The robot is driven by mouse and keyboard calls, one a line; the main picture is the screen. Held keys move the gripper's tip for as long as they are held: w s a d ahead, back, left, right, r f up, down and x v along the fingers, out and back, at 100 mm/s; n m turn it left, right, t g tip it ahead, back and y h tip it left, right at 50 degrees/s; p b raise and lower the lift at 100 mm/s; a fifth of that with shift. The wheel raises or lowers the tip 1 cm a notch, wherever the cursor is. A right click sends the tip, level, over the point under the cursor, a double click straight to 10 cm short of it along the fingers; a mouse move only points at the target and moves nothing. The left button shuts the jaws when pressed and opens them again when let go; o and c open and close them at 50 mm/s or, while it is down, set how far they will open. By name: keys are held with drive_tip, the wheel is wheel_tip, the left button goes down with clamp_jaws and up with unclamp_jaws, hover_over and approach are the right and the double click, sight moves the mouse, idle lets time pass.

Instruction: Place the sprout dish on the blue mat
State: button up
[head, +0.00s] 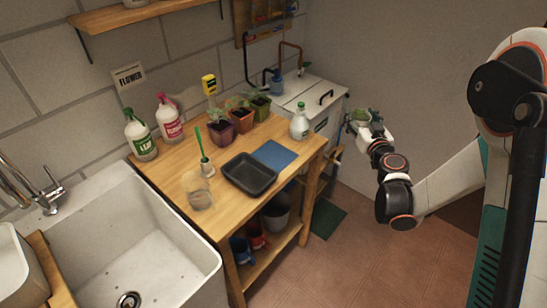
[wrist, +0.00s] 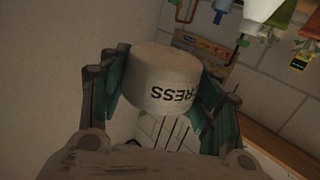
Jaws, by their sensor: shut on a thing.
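The sprout dish (wrist: 165,78) is a round white pot with dark lettering ending in "RESS"; it appears upside down in the wrist view. My gripper (wrist: 163,100) is shut on it, with a finger on either side. In the head view my gripper (head: 356,124) holds the dish (head: 361,115), with some green showing, in the air to the right of the table. The dish is well apart from the mat.
On the wooden table (head: 225,198), a black tray (head: 249,175) sits left of the mat and a white bottle (head: 299,122) stands behind its right side. Potted seedlings (head: 240,118) stand behind. A white cabinet (head: 310,94) is beyond the table's far right end.

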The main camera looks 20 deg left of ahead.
drive_tip(key=a+n+g+y, duration=0.1)
drive_tip(key=a+y, duration=0.1)
drive_tip(key=a, duration=0.3)
drive_tip(key=s+a+n+g+y, duration=0.1)
drive_tip(key=a+n+y, duration=0.1)
drive_tip(key=a, duration=0.2)
drive_tip(key=a+n+g+y, duration=0.1)
drive_tip(key=a+g, duration=0.1)
drive_tip(key=a, duration=0.3)
drive_tip(key=shift+s+a+f+n+y+b, duration=0.1)
drive_tip(key=shift+s+a+n+y+b, duration=0.2)
drive_tip(key=shift+y+b, duration=0.1)
wheel_tip(320, 180, up, 4)
drive_tip(key=n+g+y, duration=0.3)
drive_tip(key=n+g, duration=0.1)
drive_tip(key=g, duration=0.1)
hover_over(274, 155)
drive_tip(key=shift+y, duration=0.3)
wheel_tip(274, 155, down, 19)
drive_tip(key=b, duration=0.7)
drive_tip(key=shift+s+f, duration=0.15)
drive_tip(key=shift+f, duration=0.05)
drive_tip(key=shift+f+b, duration=0.1)
drive_tip(key=shift+b, duration=0.2)
drive_tip(key=o, duration=1.1)
drive_tip(key=shift+o, duration=0.2)
